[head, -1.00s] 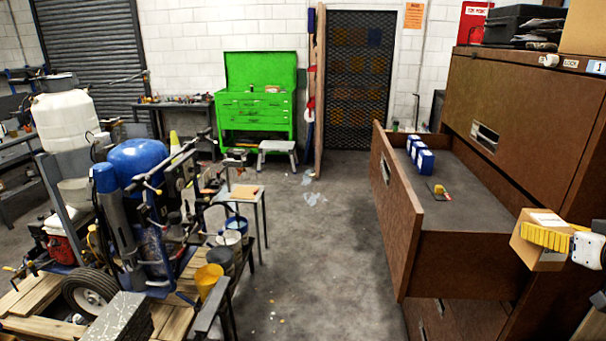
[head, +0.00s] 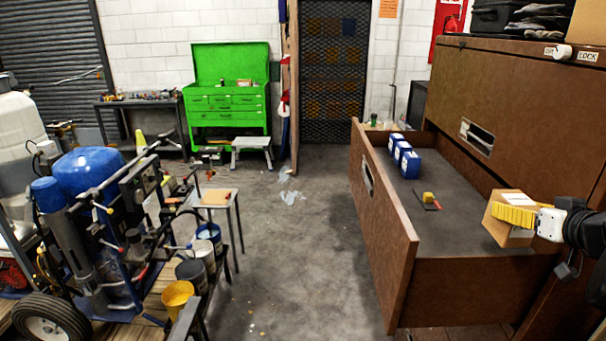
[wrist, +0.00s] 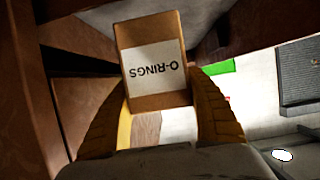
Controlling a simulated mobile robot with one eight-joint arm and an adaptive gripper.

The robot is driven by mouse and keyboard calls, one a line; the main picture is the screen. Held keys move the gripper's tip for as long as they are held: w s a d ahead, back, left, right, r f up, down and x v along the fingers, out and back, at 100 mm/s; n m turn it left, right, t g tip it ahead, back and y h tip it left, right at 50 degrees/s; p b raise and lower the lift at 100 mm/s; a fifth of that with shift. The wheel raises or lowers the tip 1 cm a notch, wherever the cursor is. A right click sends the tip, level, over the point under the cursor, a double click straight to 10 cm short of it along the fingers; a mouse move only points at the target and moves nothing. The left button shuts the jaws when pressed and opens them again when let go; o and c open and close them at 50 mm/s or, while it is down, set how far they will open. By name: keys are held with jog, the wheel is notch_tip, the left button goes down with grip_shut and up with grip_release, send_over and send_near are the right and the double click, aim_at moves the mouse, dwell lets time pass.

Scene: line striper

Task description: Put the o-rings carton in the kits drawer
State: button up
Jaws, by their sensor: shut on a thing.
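The o-rings carton (head: 505,232) is a small brown box with a white label. It also shows in the wrist view (wrist: 155,98), its "O-RINGS" label upside down. My gripper (head: 514,214) has yellow fingers shut on the carton; in the wrist view the fingers (wrist: 160,110) lie along its two sides. The gripper holds the carton at the right end of the open drawer (head: 400,270), seemingly above its level. The drawer is pulled out of the brown cabinet (head: 500,100). Its own label is not visible, so I cannot tell that it is the kits drawer.
Inside the drawer, blue-and-white boxes (head: 410,166) stand at the far end and a small yellow item (head: 428,197) lies mid-floor. The near drawer floor is bare. The line striper (head: 90,220) stands left, a green tool chest (head: 228,105) at the back.

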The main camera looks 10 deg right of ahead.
jog(key=w+a+f+b, duration=0.1)
jog(key=w+f, duration=0.2)
jog(key=w+a+f+b, duration=0.1)
jog(key=w+f, duration=0.2)
jog(key=f, duration=0.1)
jog(key=w+a+f+b, duration=0.1)
jog(key=w+f, duration=0.2)
jog(key=shift+w+a+f, duration=0.2)
jog(key=shift+w+a, duration=0.05)
jog(key=shift+w, duration=0.05)
jog(key=shift+r, duration=0.1)
jog(key=o, duration=0.9)
jog(key=shift+f, duration=0.2)
jog(key=o, duration=0.4)
